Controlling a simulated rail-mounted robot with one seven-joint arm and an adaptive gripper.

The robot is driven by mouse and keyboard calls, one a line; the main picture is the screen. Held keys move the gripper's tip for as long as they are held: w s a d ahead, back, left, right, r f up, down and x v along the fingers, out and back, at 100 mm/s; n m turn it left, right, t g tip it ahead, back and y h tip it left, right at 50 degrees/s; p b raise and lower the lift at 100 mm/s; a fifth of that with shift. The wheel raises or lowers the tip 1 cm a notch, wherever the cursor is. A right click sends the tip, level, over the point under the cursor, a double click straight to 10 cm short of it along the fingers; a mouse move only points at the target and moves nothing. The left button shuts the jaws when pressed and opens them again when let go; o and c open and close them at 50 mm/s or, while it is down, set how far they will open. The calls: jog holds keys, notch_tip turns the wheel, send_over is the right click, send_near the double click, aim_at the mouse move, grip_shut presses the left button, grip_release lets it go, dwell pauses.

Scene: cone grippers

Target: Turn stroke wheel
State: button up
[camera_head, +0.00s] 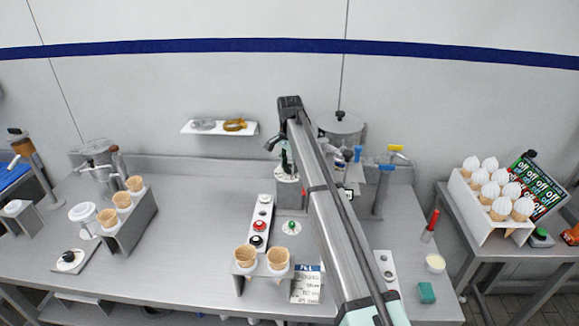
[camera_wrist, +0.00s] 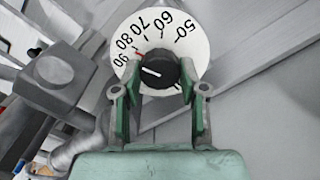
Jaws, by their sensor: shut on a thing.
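The stroke wheel is a black knob (camera_wrist: 160,72) on a round white dial (camera_wrist: 197,48) marked 50, 60, 70, 80 and 90. A short red mark sits on the dial near 80. A white line on the knob points left, toward the 90 side. My gripper (camera_wrist: 161,78) has its two green fingers on either side of the knob and is shut on it.
A panel with red and black buttons (camera_head: 260,226) lies left of my arm. A cone holder (camera_head: 262,271) with two cones stands in front, and another rack (camera_head: 135,220) with several cones stands left. A red-handled tool (camera_head: 430,226) and a green block (camera_head: 426,293) lie right. The bench's left-centre is clear.

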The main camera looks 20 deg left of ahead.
jog(key=n, duration=0.5)
jog(key=shift+s+f+n+b, duration=0.1)
jog(key=shift+f+n+b, duration=0.1)
jog(key=shift+n+b, duration=0.15)
jog(key=n, duration=0.5)
jog(key=shift+b, duration=0.3)
jog(key=o, duration=1.1)
jog(key=shift+o, duration=0.3)
jog(key=shift+r, duration=0.1)
